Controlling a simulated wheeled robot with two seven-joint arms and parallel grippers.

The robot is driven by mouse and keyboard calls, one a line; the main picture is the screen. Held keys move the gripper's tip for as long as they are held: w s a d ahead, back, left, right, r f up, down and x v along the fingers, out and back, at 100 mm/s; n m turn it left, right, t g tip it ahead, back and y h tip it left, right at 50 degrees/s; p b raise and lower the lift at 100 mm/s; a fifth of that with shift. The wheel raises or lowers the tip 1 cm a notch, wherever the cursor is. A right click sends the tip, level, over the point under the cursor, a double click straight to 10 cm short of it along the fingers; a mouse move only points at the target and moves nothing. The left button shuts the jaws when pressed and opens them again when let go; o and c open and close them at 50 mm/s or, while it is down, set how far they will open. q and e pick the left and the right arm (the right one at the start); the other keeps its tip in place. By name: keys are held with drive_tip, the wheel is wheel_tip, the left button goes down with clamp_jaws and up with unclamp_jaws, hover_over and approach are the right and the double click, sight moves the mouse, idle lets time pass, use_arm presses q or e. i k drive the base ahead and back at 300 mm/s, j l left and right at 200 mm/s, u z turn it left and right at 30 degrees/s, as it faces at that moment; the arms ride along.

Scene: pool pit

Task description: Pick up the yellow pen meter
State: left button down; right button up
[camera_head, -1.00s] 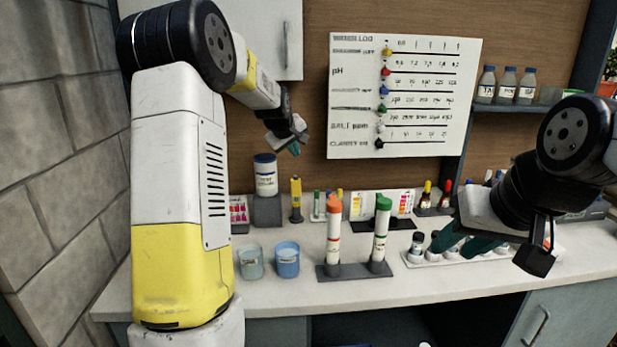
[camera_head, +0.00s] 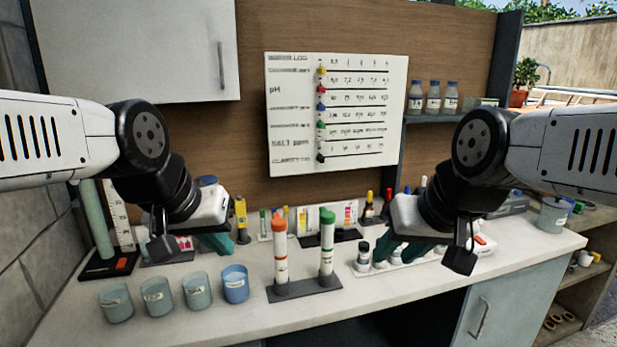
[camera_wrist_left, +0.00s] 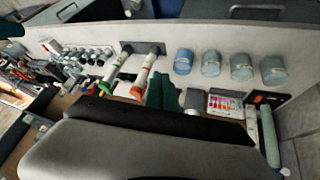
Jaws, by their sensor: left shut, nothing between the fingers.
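The yellow pen meter (camera_head: 241,214) stands upright in a dark holder at the back of the counter in the head view. My left gripper (camera_head: 216,244) is just left of it and nearer the camera, with its teal fingers shut and empty. The fingers also show in the left wrist view (camera_wrist_left: 161,93), where I cannot make out the pen meter. My right gripper (camera_head: 400,246) is over the row of small bottles, far right of the pen meter; its finger gap is unclear.
Two capped tubes, orange (camera_head: 280,250) and green (camera_head: 327,245), stand in a rack right of the pen meter. Several cups (camera_head: 235,285) line the front left. A blue-lidded jar (camera_head: 207,181) is mostly hidden behind my left wrist.

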sight(241, 219)
drive_tip(key=j+u, duration=0.1)
drive_tip(key=u, duration=1.45)
drive_tip(key=l+z, duration=0.1)
drive_tip(key=z, duration=0.9)
drive_tip(key=i+z, duration=0.2)
drive_tip(key=z, duration=0.25)
drive_tip(key=i+z, duration=0.15)
drive_tip(key=z, duration=0.3)
